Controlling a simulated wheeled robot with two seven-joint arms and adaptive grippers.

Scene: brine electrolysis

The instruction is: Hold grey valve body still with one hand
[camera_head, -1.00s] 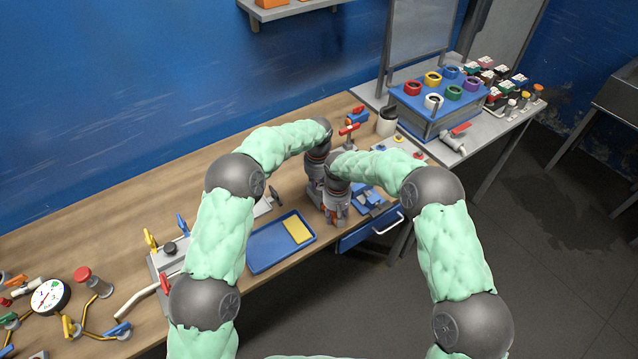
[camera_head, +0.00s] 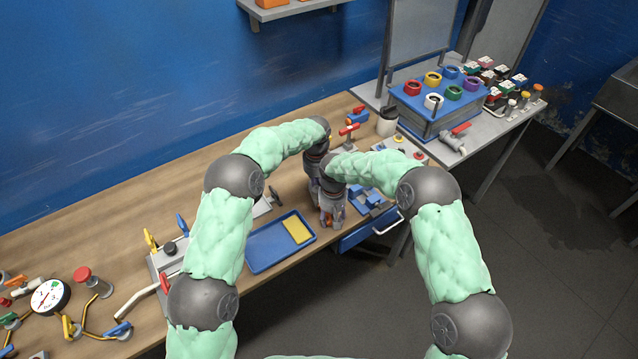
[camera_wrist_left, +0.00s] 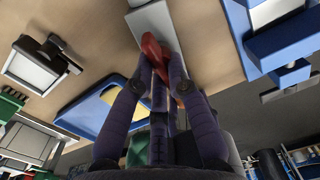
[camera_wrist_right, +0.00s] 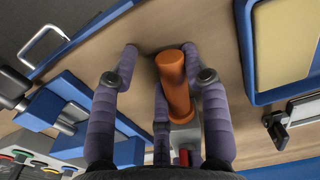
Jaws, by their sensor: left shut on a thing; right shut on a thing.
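In the right wrist view, my right gripper (camera_wrist_right: 165,75) is shut on an orange cylinder (camera_wrist_right: 175,88). The grey valve body (camera_wrist_right: 185,136) shows just below the cylinder, with a bit of red under it. I cannot tell how the cylinder and body are joined. In the head view my right gripper (camera_head: 332,212) is at the table's front edge and largely covers my left one.
A blue tray (camera_head: 262,262) with a yellow sponge (camera_head: 297,230) lies left of the grippers. A blue fixture (camera_head: 368,199) stands close on the right, above an open blue drawer (camera_head: 365,235). A dark-handled clamp (camera_head: 276,196) stands behind the tray. The table's left rear is bare.

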